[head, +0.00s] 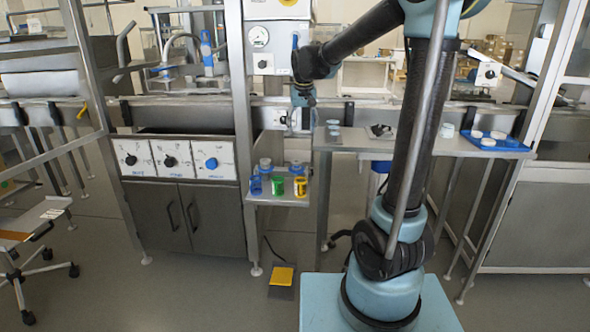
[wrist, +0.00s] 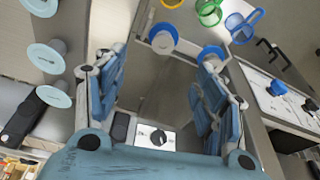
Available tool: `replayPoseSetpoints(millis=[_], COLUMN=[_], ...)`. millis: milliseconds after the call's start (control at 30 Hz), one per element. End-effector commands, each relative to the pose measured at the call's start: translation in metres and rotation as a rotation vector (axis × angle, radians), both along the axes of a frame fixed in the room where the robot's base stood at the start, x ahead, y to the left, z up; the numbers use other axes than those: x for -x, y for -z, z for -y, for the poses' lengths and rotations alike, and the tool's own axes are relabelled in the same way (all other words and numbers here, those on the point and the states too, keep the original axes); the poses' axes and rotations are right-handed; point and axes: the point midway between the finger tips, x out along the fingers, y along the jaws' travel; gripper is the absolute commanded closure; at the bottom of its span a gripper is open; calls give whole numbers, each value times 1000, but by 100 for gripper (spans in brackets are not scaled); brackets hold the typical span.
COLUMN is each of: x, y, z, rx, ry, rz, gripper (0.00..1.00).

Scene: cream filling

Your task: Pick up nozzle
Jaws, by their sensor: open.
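My gripper (head: 302,118) hangs over the left end of the side table in the head view. In the wrist view its two blue fingers (wrist: 162,75) are spread wide with nothing between them. Beyond the fingertips are two grey-white pieces with blue rings, one at the left (wrist: 163,38) and one at the right (wrist: 212,55), partly behind the right finger. They stand at the back of a small metal shelf (head: 262,201). Blue (head: 256,185), green (head: 278,186) and yellow (head: 300,187) open cup-like pieces stand in front. I cannot tell which piece is the nozzle.
Pale flanged pieces (wrist: 54,96) stand on the side table (head: 350,142), left in the wrist view. A blue tray (head: 515,146) with white round pieces lies at its right. A knobbed cabinet (head: 175,160) borders the shelf. A yellow pedal (head: 283,276) is on the floor.

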Motion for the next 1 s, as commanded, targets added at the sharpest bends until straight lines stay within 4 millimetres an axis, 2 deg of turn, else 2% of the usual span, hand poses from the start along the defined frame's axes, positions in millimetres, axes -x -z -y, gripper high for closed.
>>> replayPoseSetpoints(millis=[100,267,800,1000], x=[-10,-16,-37,-42], y=[1,11,99,116], z=[-14,-22,-31,-32], rx=[-1,-2,-2,-2], ry=[-6,-11,-19,-19], rz=[2,3,4,4], gripper=[36,36,36,36])
